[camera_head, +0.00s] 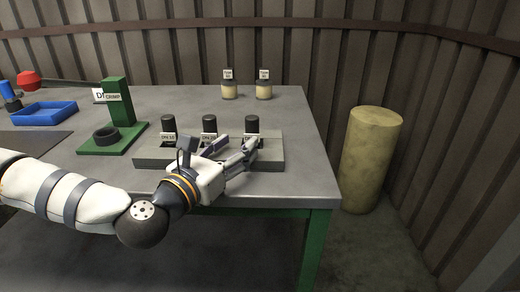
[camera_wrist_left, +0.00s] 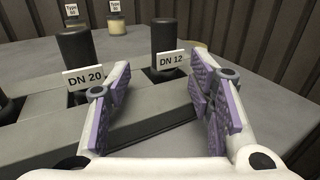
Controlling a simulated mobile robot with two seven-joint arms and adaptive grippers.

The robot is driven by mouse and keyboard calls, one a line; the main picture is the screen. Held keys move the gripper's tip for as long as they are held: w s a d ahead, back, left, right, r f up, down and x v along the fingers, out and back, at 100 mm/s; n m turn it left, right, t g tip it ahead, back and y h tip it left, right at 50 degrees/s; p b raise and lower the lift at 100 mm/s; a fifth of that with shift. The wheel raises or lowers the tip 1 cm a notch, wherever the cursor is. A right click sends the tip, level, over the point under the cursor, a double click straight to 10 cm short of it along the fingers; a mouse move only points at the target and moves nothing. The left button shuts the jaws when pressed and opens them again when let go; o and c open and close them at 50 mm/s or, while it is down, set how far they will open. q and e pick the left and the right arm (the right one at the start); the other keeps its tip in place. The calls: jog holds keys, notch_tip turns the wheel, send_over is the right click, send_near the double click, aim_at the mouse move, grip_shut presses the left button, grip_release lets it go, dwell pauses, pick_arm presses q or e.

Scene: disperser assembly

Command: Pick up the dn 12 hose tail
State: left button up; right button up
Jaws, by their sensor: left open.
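The DN 12 hose tail is a black upright cylinder (camera_wrist_left: 166,38) standing in a grey holder (camera_wrist_left: 60,115) behind a white "DN 12" label, in the left wrist view. In the head view it is the rightmost black cylinder (camera_head: 252,123) in the holder (camera_head: 150,154). My left gripper (camera_head: 234,149) is open at the front right of the holder. In the wrist view its purple-padded fingers (camera_wrist_left: 161,75) are spread wide, with the DN 12 cylinder beyond and between them, apart from both. My gripper partly covers the holder's front. My right gripper is not in view.
A DN 20 black cylinder (camera_wrist_left: 76,50) stands just left, and another (camera_head: 168,124) further left. A green crimp stand (camera_head: 117,105) and blue tray (camera_head: 45,113) are left. Two labelled jars (camera_head: 229,90) stand behind. A yellowish drum (camera_head: 370,160) stands beyond the table's right edge.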

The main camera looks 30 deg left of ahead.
aim_at(249, 134)
pick_arm(q)
jog(key=w, duration=0.6)
jog(key=shift+w+r, duration=0.35)
jog(key=shift+r, duration=0.05)
grip_shut()
